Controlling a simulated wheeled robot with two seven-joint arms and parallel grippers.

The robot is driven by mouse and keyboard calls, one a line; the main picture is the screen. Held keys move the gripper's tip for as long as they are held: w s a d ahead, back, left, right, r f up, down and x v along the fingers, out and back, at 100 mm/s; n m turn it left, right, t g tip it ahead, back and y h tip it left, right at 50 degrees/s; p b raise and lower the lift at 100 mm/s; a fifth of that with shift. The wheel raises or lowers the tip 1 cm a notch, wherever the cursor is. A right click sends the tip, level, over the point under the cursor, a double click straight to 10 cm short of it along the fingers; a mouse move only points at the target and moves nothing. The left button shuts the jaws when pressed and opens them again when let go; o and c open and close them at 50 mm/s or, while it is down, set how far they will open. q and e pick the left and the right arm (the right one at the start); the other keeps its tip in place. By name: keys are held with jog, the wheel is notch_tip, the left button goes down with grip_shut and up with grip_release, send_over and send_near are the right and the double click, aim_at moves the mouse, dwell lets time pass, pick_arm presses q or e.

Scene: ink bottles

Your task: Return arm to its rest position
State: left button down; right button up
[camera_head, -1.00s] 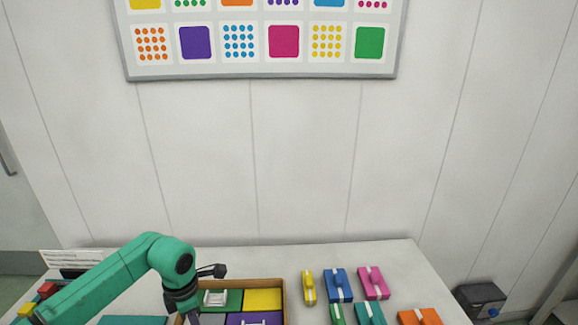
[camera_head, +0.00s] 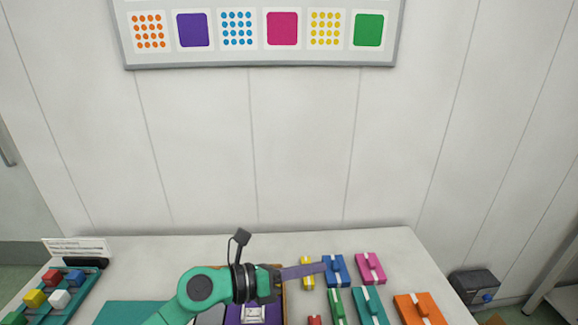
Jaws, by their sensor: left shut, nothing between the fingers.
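My left arm comes in from the lower left, green with a dark wrist. Its gripper (camera_head: 318,269) points right, with its purple-grey fingers shut and empty. The fingers lie across the view of the yellow bottle (camera_head: 308,284) and end at the left edge of the blue bottle (camera_head: 338,278). I cannot tell their height above the table or whether they touch anything. My right gripper is not in view.
The wrist hides most of the brown-edged box (camera_head: 285,308). Pink (camera_head: 370,269), green (camera_head: 336,307), teal (camera_head: 369,306) and orange (camera_head: 420,310) bottles stand at right. A tray of coloured cubes (camera_head: 60,290) and a teal mat (camera_head: 125,313) lie left. The table's back strip is clear.

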pick_arm(q)
jog(key=w+a+r+n+t+y, duration=0.45)
jog(key=a+r+n+t, duration=0.6)
jog(key=n, duration=0.65)
jog(key=s+a+f+n+g+y, duration=0.2)
jog(key=a+f+n+g+y, duration=0.1)
jog(key=a+f+n+y, duration=1.05)
jog(key=s+a+f+n+g+h, duration=0.3)
jog(key=s+f+n+g, duration=0.7)
jog(key=s+f, duration=0.8)
notch_tip(320, 180, down, 20)
jog(key=s+g, duration=0.1)
jog(key=s, duration=0.1)
jog(key=s+a+f+g, duration=0.1)
jog(key=s+a+f, duration=0.2)
jog(key=s+f, duration=1.4)
jog(key=shift+s+m, duration=0.15)
jog(key=shift+m, duration=0.3)
jog(key=shift+a+f+g, duration=0.1)
jog(key=shift+g, duration=0.15)
